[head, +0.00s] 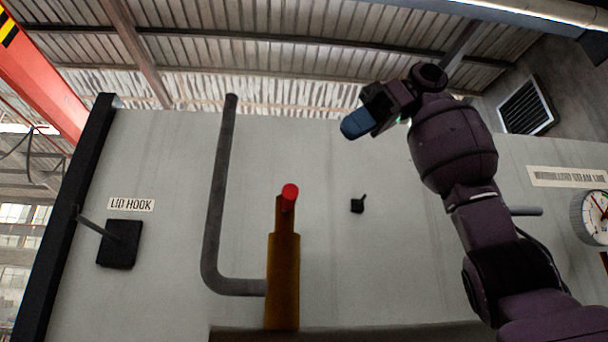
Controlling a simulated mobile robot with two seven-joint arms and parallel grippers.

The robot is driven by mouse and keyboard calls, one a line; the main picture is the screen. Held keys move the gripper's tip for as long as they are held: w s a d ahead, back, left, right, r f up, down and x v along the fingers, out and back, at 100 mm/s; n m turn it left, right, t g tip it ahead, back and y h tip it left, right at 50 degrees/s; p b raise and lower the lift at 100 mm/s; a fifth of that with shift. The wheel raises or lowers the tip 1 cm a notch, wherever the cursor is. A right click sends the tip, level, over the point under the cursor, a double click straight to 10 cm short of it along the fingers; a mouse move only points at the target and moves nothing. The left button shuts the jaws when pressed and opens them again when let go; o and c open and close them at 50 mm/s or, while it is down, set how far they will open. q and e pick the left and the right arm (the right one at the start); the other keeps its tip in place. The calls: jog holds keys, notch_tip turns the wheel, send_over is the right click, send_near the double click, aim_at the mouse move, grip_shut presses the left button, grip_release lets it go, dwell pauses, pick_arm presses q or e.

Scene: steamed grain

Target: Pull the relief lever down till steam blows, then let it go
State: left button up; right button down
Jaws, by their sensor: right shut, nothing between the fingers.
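The relief lever shows as a red round end (290,192) at the top of an upright brass-coloured valve body (283,275). It appears to point toward me, so its length and tilt are hard to judge. My right gripper (352,125) is up and to the right of the lever, clear of it. Its blue fingertips are together and hold nothing. No steam is visible at the valve or the pipe. My left gripper is not in view.
A grey bent pipe (218,200) runs from the valve leftward and up. A black lid hook mount (119,245) sits on the wall panel at left. A small dark peg (357,205) sticks out right of the lever. A gauge (592,215) is at the far right.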

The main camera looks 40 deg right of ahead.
send_over(288, 204)
jog(key=s+d, duration=0.3)
notch_tip(288, 204, down, 5)
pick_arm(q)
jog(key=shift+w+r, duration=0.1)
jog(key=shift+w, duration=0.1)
pick_arm(e)
jog(key=f, duration=0.1)
jog(key=a+f, duration=0.1)
jog(key=w+f, duration=0.1)
jog(key=shift+w+a+f, duration=0.1)
jog(key=shift+a+f, duration=0.15)
jog(key=shift+f, duration=0.15)
